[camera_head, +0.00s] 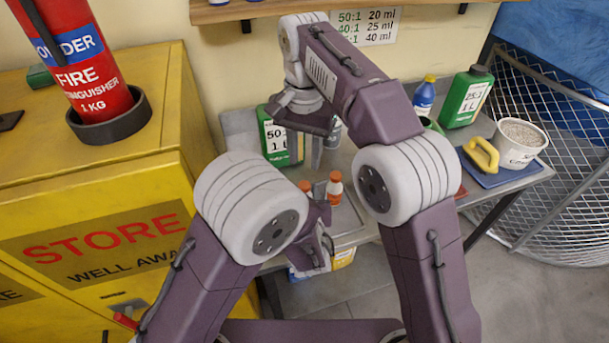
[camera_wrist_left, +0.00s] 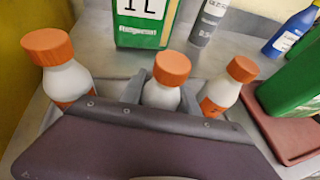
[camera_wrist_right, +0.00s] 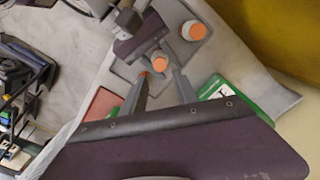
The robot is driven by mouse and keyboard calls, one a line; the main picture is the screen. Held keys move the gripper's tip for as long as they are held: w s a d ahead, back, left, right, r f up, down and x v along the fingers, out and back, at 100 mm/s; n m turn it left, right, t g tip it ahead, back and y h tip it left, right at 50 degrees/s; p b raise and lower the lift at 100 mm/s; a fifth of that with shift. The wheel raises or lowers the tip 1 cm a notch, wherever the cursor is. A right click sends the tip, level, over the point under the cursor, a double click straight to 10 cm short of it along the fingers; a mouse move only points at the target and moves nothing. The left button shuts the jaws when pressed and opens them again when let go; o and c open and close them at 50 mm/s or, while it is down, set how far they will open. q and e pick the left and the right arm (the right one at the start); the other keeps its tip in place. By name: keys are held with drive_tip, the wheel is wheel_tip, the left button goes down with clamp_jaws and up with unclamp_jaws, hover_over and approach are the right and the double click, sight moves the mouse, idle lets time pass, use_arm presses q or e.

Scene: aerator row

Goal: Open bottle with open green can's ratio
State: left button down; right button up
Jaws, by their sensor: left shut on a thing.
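Three white bottles with orange caps stand in a row in the left wrist view: a left one (camera_wrist_left: 68,80), a middle one (camera_wrist_left: 162,94) and a right one (camera_wrist_left: 222,92). My left gripper (camera_head: 320,215) is shut on the middle bottle, low on its body. My right gripper (camera_head: 306,158) is open and empty, pointing down above the bench by the caps; its fingers stand apart in the right wrist view (camera_wrist_right: 158,88). A green can marked 50:1 (camera_head: 272,140) stands behind it. A green can marked 25:1 (camera_head: 467,97) stands farther right, with a dark cap.
A wall sign (camera_head: 366,24) lists 50:1 20 ml, 40:1 25 ml and a partly hidden 40 ml line. Another green can (camera_wrist_left: 296,85) stands on a red mat (camera_wrist_left: 290,140).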

sight(305, 184)
drive_tip(key=m, duration=0.6)
drive_tip(key=shift+m, duration=0.3)
drive_tip(key=m, duration=0.3)
drive_tip(key=shift+m, duration=0.3)
drive_tip(key=m, duration=0.8)
drive_tip(key=shift+m, duration=0.4)
wheel_tip(305, 184, down, 8)
clamp_jaws()
drive_tip(key=n, duration=0.4)
drive_tip(key=shift+n, duration=0.4)
drive_tip(key=n, duration=0.9)
drive_tip(key=shift+n, duration=0.4)
drive_tip(key=n, duration=0.6)
drive_tip(key=shift+r+n, duration=0.1)
drive_tip(key=shift+n, duration=0.2)
drive_tip(key=n, duration=0.6)
drive_tip(key=shift+n, duration=0.4)
drive_tip(key=n, duration=1.9)
drive_tip(key=shift+n, duration=0.3)
drive_tip(key=n, duration=0.6)
drive_tip(key=shift+r+n, duration=0.1)
drive_tip(key=shift+n, duration=0.2)
